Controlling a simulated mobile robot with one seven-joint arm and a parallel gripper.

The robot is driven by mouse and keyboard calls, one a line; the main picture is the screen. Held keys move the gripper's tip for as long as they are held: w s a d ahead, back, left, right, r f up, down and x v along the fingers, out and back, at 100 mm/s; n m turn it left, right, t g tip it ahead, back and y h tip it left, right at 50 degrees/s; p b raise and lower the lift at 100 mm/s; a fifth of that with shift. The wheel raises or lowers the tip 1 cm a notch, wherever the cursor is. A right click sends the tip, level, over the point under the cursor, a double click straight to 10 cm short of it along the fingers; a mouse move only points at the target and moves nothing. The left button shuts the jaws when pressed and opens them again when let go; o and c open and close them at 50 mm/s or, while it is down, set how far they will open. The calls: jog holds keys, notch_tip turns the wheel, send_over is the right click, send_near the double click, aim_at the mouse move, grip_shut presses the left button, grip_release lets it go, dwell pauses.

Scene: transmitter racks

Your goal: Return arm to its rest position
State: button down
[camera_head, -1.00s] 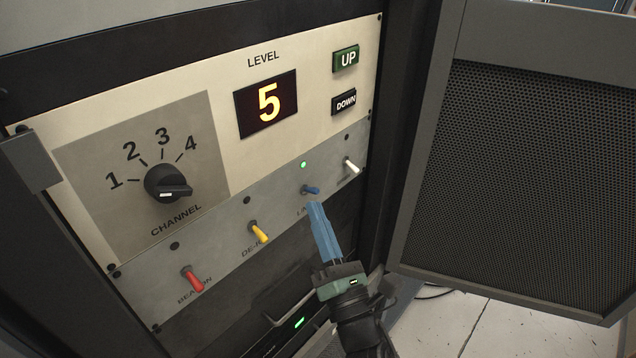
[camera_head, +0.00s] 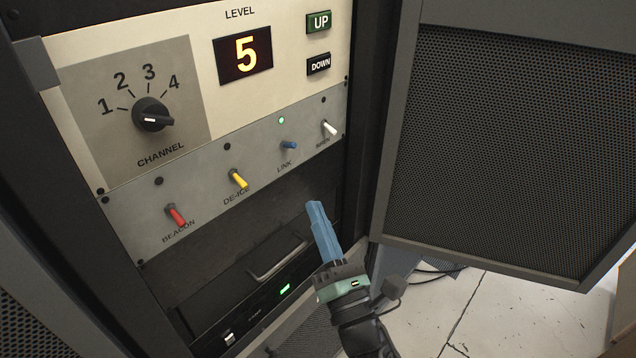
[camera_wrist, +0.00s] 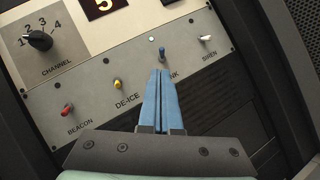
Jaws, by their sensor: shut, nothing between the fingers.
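My gripper (camera_head: 316,208) is shut and empty, its blue fingers together, in front of the dark bay below the switch panel. It stands apart from the blue LINK switch (camera_head: 288,146), which has a green lamp (camera_head: 281,120) lit above it. In the wrist view, my gripper (camera_wrist: 159,72) appears just below the LINK switch (camera_wrist: 162,54). The red BEACON switch (camera_head: 175,215), yellow DE-ICE switch (camera_head: 238,179) and white SIREN switch (camera_head: 330,128) sit in the same row; the lamps above them are dark. The LEVEL display (camera_head: 244,54) reads 5.
The CHANNEL knob (camera_head: 151,115) is at the panel's left. UP (camera_head: 319,22) and DOWN (camera_head: 318,64) buttons are at its upper right. A perforated door (camera_head: 500,150) stands open at the right. A handle (camera_head: 277,260) projects below the panel. Open floor (camera_head: 500,315) shows at lower right.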

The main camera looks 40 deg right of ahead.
jog(key=shift+r, duration=0.1)
jog(key=w+a+r+m+t+h, duration=0.1)
jog(key=a+r+m, duration=0.2)
jog(key=r+m, duration=0.35)
jog(key=w+a+r+m+h, duration=0.1)
jog(key=w+a+r+m, duration=0.15)
jog(key=r, duration=0.65)
jog(key=w+a+r+m+t+h, duration=0.1)
jog(key=a+r+m, duration=0.35)
jog(key=r, duration=0.35)
jog(key=s+a+r+m+t+y, duration=0.2)
jog(key=s+a+r+m+y, duration=0.2)
jog(key=a+r, duration=0.4)
jog(key=s+a+r+m+t+y, duration=0.1)
jog(key=s+a+r+m+y, duration=0.3)
jog(key=a+r, duration=0.5)
jog(key=a+m+y, duration=0.2)
jog(key=y, duration=0.1)
jog(key=shift+s+a+r+t, duration=0.25)
jog(key=shift+s+t, duration=0.05)
jog(key=shift+t, duration=0.1)
jog(key=shift+m, duration=0.25)
